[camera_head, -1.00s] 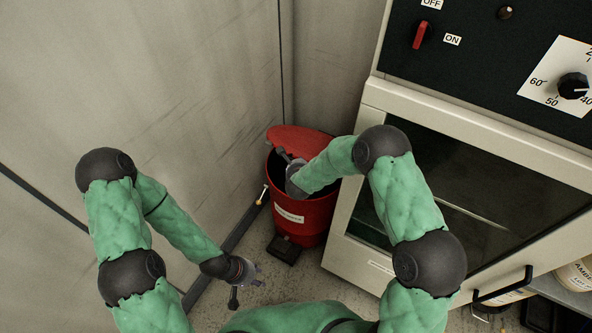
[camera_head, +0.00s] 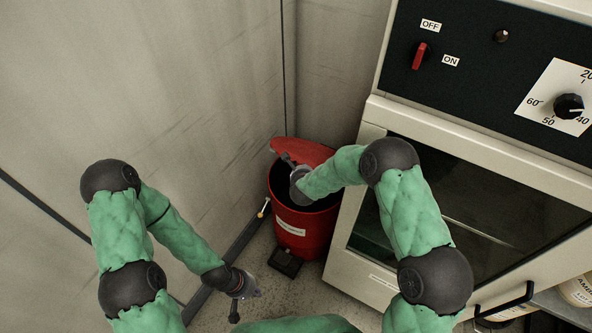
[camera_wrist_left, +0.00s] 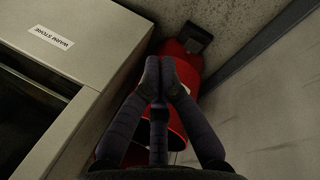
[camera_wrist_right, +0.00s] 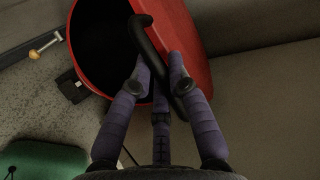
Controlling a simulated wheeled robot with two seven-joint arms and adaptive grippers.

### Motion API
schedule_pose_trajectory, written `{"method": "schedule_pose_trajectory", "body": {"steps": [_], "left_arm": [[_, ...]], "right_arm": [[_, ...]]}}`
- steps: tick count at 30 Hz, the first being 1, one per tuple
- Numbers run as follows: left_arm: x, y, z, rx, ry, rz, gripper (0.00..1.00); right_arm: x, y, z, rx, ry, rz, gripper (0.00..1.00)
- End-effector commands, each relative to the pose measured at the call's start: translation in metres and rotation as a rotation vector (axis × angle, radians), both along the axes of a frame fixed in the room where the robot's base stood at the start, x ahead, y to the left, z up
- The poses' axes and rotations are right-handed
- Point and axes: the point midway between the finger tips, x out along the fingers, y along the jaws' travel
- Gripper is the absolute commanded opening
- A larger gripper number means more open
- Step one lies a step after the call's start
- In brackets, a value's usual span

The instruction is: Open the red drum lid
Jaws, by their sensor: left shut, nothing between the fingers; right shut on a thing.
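The red drum (camera_head: 315,237) stands on the floor between the wall and the white cabinet. Its red lid (camera_head: 305,150) is tilted up at the back, and the dark inside shows. My right gripper (camera_head: 287,160) is at the lid. In the right wrist view its fingers (camera_wrist_right: 160,78) are shut on the black curved lid handle (camera_wrist_right: 148,38), beside the red lid (camera_wrist_right: 186,32). My left gripper (camera_head: 252,291) is low, in front and to the left of the drum, shut and empty. In the left wrist view its fingertips (camera_wrist_left: 160,82) meet, with the red drum (camera_wrist_left: 186,68) beyond them.
The white cabinet (camera_head: 352,240), with a dark glass door, stands close to the drum's right. The grey wall (camera_head: 190,100) is close on the left. A black pedal (camera_head: 285,262) is at the drum's foot. Some floor is free in front.

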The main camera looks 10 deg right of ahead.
Motion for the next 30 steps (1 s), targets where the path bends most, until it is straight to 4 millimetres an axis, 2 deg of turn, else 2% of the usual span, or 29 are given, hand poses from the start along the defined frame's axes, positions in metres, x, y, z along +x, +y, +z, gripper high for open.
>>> {"method": "schedule_pose_trajectory", "body": {"steps": [4, 8, 13, 17, 23, 26, 30], "left_arm": [[-0.01, -0.001, -0.015, 0.008, 0.144, 0.091, 0.0], [-0.02, -0.011, -0.027, -0.015, 0.313, 0.209, 0.0], [-0.023, -0.038, -0.033, -0.097, 0.521, 0.379, 0.0], [-0.012, -0.066, -0.032, -0.198, 0.659, 0.516, 0.0], [0.028, -0.111, -0.025, -0.415, 0.82, 0.729, 0.0], [0.058, -0.129, -0.019, -0.547, 0.878, 0.833, 0.0], [0.11, -0.147, -0.01, -0.759, 0.92, 0.975, 0.0]], "right_arm": [[0.001, 0.0, 0.002, 0.0, -0.004, -0.002, 0.0], [0.001, 0.0, 0.001, 0.0, -0.003, -0.001, 0.0], [0.001, 0.0, 0.001, 0.0, -0.003, -0.001, 0.0], [0.001, 0.0, 0.001, 0.0, -0.003, -0.001, 0.0], [0.001, 0.0, 0.001, 0.0, -0.003, -0.001, 0.0], [0.001, 0.0, 0.001, 0.0, -0.002, -0.001, 0.0], [0.001, 0.0, 0.001, 0.0, -0.002, -0.001, 0.0]]}}
